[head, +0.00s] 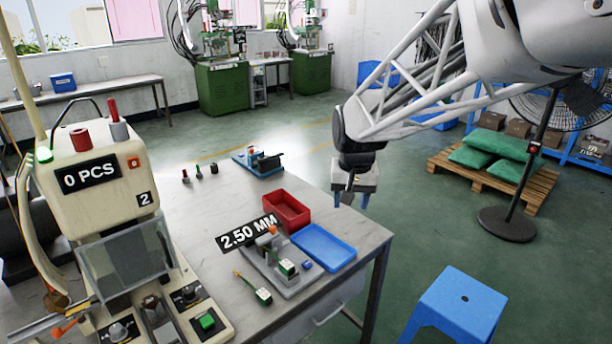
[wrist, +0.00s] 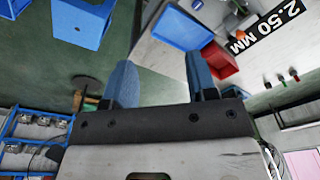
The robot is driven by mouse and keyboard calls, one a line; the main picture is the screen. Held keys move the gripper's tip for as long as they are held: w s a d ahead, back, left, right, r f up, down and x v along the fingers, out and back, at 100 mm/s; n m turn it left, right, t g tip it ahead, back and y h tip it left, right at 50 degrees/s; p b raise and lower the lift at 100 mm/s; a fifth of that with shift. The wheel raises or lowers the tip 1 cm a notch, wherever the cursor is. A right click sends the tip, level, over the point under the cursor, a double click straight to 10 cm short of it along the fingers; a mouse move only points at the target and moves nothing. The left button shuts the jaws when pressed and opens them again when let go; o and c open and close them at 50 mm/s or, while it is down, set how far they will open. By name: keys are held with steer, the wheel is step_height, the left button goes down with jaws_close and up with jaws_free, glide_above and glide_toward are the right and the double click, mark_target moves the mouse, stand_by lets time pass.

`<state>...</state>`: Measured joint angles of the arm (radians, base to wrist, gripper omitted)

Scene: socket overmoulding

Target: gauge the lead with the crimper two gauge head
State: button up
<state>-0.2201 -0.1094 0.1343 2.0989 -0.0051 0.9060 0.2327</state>
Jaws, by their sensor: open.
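My gripper (head: 351,199) hangs past the table's right edge, apart from everything on the table, its two blue fingers apart and empty. The fingers also show in the wrist view (wrist: 162,72). Three small upright pieces, red-topped (head: 185,176), green-topped (head: 199,173) and dark (head: 213,169), stand at the back. I cannot tell which piece is the lead or the gauge head.
A machine marked "2" and "0 PCS" (head: 95,180) stands at the left. A red bin (head: 287,211) and a blue tray (head: 323,248) lie near the table's right edge. A blue fixture (head: 258,162) is at the back. A blue stool (head: 461,302) stands on the floor.

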steer(key=w+a+f, duration=0.8)
steer(key=w+a, duration=0.4)
steer(key=g, duration=0.1)
glide_above(273, 226)
step_height(273, 226, down, 10)
steer(key=shift+s+r, duration=0.1)
steer(key=shift+r, duration=0.15)
steer(key=shift+a, duration=0.1)
steer(key=shift+f, duration=0.25)
steer(key=shift+f, duration=3.75)
steer(key=shift+c, duration=0.3)
jaws_close()
